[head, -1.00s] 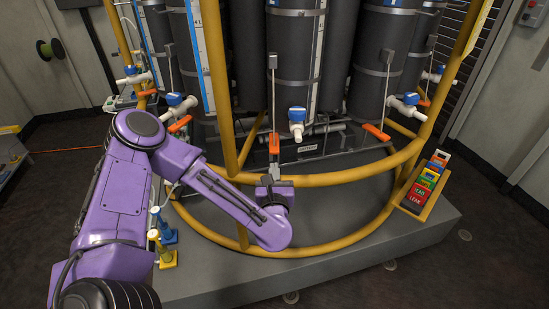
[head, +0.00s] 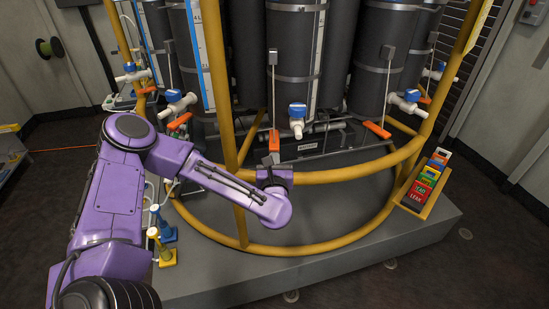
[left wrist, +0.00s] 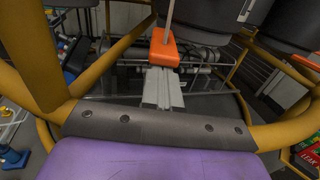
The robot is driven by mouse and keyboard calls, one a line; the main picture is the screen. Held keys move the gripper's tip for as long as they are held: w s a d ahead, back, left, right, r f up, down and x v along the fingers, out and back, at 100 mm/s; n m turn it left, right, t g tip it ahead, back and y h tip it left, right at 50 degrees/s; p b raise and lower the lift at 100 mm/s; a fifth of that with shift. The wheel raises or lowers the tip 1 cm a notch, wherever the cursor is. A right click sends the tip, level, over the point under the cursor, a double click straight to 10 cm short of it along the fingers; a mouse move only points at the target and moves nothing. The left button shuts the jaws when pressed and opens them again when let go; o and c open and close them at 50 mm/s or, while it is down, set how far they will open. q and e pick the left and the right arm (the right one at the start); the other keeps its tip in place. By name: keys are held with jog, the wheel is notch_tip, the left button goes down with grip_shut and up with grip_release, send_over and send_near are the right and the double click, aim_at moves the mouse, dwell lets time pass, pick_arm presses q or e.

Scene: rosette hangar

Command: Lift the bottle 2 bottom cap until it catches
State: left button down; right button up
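The orange bottom cap (head: 274,140) hangs at the lower end of a thin rod in front of the middle dark bottle (head: 295,45). I take this for the bottle 2 cap; no number is readable. It also shows in the left wrist view (left wrist: 164,52). My left gripper (head: 275,158) is directly below the cap, pointing up. In the left wrist view its grey fingers (left wrist: 162,75) lie side by side, shut, with their tips at the cap's lower edge. The tips are partly hidden by the cap, so contact is unclear. My right gripper is out of view.
A yellow tube ring (head: 345,174) and a yellow post (head: 225,100) stand close around my left gripper. A blue-handled white valve (head: 298,118) is right of the cap. Another orange cap (head: 376,130) hangs further right. Coloured tag blocks (head: 421,190) sit in a tray at right.

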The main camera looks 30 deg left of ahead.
aim_at(274, 149)
pick_arm(q)
jog(key=shift+r, duration=0.1)
jog(key=shift+w+a+r+p, duration=0.1)
jog(key=shift+w+r+p, duration=0.1)
jog(key=shift+r+p, duration=0.65)
jog(key=shift+r, duration=0.8)
jog(key=shift+f+b, duration=1.55)
jog(key=shift+f, duration=0.25)
jog(key=shift+s, duration=0.1)
